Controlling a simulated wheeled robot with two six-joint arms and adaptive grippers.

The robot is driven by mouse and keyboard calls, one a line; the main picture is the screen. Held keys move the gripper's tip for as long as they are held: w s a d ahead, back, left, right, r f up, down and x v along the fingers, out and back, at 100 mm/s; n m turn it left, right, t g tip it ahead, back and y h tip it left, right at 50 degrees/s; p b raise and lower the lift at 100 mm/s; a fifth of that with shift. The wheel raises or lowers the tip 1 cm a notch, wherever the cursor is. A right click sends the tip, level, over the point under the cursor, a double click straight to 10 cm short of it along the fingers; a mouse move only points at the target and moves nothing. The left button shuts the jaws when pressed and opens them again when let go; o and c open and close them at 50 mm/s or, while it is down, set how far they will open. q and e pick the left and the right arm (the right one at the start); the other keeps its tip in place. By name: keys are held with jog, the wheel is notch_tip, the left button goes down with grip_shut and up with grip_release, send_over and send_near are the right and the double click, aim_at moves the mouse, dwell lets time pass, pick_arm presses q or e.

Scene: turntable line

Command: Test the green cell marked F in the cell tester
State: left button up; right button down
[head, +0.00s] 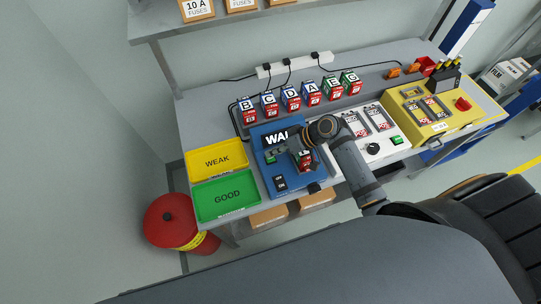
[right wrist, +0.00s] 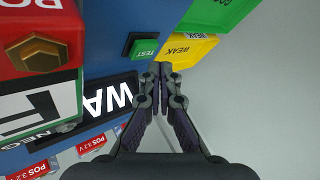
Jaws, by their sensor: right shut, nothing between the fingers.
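The blue cell tester (head: 262,180) lies on the bench, and its display (head: 277,138) shows "WAI", the rest hidden by my right arm. The green cell F (right wrist: 38,112) is large at the left of the right wrist view, with a red POS end and brass terminal. In the head view the cell (head: 305,158) sits at the tester, partly covered by my gripper. My right gripper (right wrist: 160,70) is shut and empty, its fingertips beside the green TEST button (right wrist: 144,47). I cannot tell whether they touch it. My left gripper is out of view.
A yellow WEAK tray (head: 193,161) and a green GOOD tray (head: 202,204) lie left of the tester. Several lettered cells (head: 291,95) stand in a row behind. A white unit (head: 376,150) and a yellow unit (head: 402,115) stand to the right. A power strip (head: 295,64) lies behind.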

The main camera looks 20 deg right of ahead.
aim_at(273, 158)
notch_tip(273, 158, up, 5)
jog(key=p, duration=0.5)
dwell(0.4)
dwell(0.5)
